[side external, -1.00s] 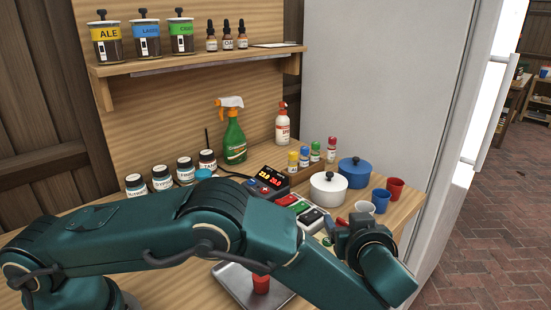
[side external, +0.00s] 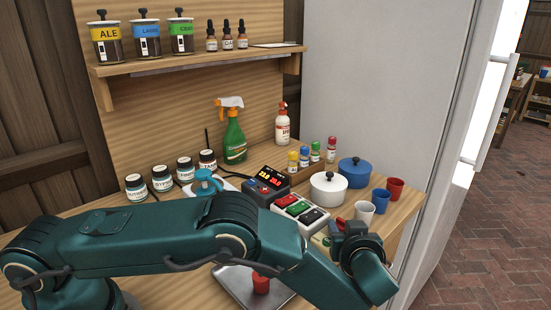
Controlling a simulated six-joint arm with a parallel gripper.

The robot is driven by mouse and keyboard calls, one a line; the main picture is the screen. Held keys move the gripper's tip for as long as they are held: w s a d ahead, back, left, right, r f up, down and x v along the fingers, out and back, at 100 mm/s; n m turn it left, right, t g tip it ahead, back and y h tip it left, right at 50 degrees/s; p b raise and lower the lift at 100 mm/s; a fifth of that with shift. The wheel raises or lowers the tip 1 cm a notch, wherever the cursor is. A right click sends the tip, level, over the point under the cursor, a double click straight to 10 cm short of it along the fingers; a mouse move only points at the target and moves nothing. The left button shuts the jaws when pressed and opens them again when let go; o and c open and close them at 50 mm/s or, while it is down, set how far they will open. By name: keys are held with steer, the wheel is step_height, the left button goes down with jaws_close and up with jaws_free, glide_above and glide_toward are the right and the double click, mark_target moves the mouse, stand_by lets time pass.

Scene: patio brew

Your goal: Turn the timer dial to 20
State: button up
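I cannot make out a timer dial in the side external view; my arm covers part of the bench. A black controller (side external: 268,180) with a lit two-number display stands at the middle of the bench. In front of it is a pale switch box (side external: 299,209) with green, red and black switches. The end of my arm is at the right front, beyond the switch box and near the cups. My gripper's fingertips are hidden behind my wrist, so I cannot see whether they are open or touching anything.
A white pot (side external: 328,190) and a blue pot (side external: 355,173) stand behind the switch box. White (side external: 364,210), blue (side external: 380,201) and red (side external: 395,188) cups are close to my wrist. A metal tray (side external: 232,287) with a red object (side external: 261,284) lies below my forearm.

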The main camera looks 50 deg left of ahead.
jaws_close()
steer(key=shift+a+r+m+t+h, duration=0.1)
steer(key=shift+r+m+t+h, duration=0.05)
steer(key=shift+m+t+h, duration=0.45)
steer(key=shift+m, duration=0.1)
steer(key=o, duration=0.6)
jaws_free()
steer(key=shift+s, duration=0.1)
